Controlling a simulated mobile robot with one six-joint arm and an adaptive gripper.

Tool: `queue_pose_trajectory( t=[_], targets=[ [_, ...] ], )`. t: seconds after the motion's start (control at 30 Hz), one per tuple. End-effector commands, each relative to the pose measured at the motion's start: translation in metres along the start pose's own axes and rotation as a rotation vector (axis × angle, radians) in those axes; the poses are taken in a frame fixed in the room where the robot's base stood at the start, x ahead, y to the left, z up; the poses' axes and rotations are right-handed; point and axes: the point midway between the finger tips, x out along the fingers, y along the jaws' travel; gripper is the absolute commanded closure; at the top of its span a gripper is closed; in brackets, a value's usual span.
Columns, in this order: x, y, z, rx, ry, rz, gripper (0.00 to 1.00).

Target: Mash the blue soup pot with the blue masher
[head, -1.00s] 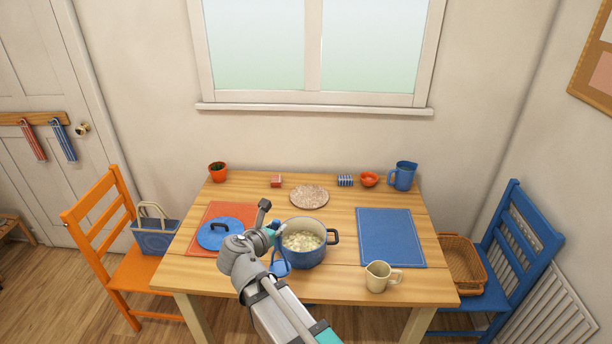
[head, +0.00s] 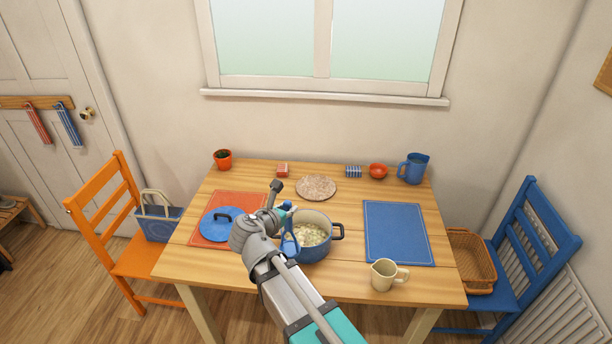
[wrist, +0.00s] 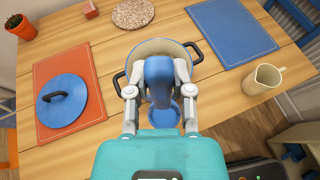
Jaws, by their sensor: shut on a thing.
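The blue soup pot (head: 316,252) stands on the table with pale, chunky food (head: 311,235) inside and no lid on. The blue masher (head: 290,243) is in my gripper (head: 284,212), in front of the pot's left side in the head view. In the wrist view, my gripper (wrist: 158,82) is shut around the masher's thick blue handle (wrist: 158,70), with the pot (wrist: 172,47) just beyond. A round blue part (wrist: 164,113) shows below the handle. The handle hides much of the pot's inside there, and I cannot tell whether the masher touches the pot.
The blue lid (head: 217,222) lies on the orange mat (head: 210,238) left of the pot. A cream jug (head: 385,275) stands at the front right. The blue mat (head: 398,233) is bare. A round speckled trivet (head: 316,187) lies behind the pot, and a blue pitcher (head: 413,168) stands farther right.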

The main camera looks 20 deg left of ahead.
Motion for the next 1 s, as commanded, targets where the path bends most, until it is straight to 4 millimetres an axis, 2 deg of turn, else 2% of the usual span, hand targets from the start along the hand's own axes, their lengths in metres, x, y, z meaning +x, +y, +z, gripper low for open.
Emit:
queue_pose_trajectory(
  t=[0.17, 0.5, 0.6, 0.73, 1.0],
  targets=[
    [0.017, 0.006, 0.010, 0.010, 0.000, -0.026, 1.00],
    [0.093, 0.016, 0.052, 0.060, -0.001, -0.147, 1.00],
    [0.109, 0.016, 0.061, 0.072, -0.002, -0.173, 1.00],
    [0.119, 0.013, 0.066, 0.079, -0.002, -0.191, 1.00],
    [0.119, 0.013, 0.065, 0.079, -0.002, -0.192, 1.00]
  ],
)
